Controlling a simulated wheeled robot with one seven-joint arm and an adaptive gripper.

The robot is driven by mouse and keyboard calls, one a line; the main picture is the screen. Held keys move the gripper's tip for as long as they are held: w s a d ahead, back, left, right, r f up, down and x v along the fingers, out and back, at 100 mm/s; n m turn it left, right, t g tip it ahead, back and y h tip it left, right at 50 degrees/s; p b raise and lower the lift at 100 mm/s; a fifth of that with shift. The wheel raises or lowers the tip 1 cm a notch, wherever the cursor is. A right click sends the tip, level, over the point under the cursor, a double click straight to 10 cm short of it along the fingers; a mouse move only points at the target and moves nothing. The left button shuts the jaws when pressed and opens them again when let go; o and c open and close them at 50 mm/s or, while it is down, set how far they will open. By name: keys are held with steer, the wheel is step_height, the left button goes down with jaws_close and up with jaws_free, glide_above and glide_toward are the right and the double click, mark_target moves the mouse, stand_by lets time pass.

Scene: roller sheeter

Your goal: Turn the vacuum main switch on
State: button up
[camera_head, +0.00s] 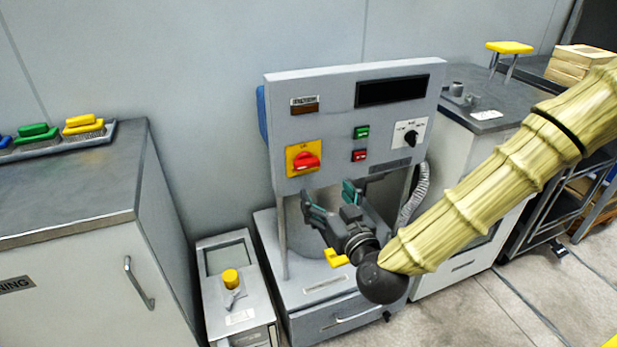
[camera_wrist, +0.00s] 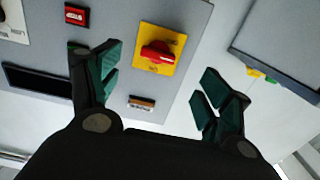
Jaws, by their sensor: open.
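The grey control panel (camera_head: 333,132) stands on a cabinet in the middle of the head view. A red rotary switch (camera_head: 306,160) on a yellow plate sits at its lower left; it looks like the main switch, but its label is too small to read. In the wrist view the red switch (camera_wrist: 157,54) lies ahead, between the fingertips in the picture. My gripper (camera_head: 328,193) is open and empty, below and slightly right of the switch in the head view. It also shows open in the wrist view (camera_wrist: 157,77), with no finger seen touching the switch.
Green (camera_head: 361,132) and red (camera_head: 359,155) buttons and a black-and-white selector knob (camera_head: 410,137) sit right of the switch. A dark display (camera_head: 391,91) is above. A small box with a yellow knob (camera_head: 230,279) stands on the floor at lower left.

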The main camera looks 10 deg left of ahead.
mark_target(309, 166)
steer(key=x, duration=0.7)
steer(key=r+x, duration=0.1)
steer(key=x, duration=0.3)
steer(key=shift+r+p, duration=0.1)
steer(key=shift+p, duration=0.2)
steer(key=c, duration=1)
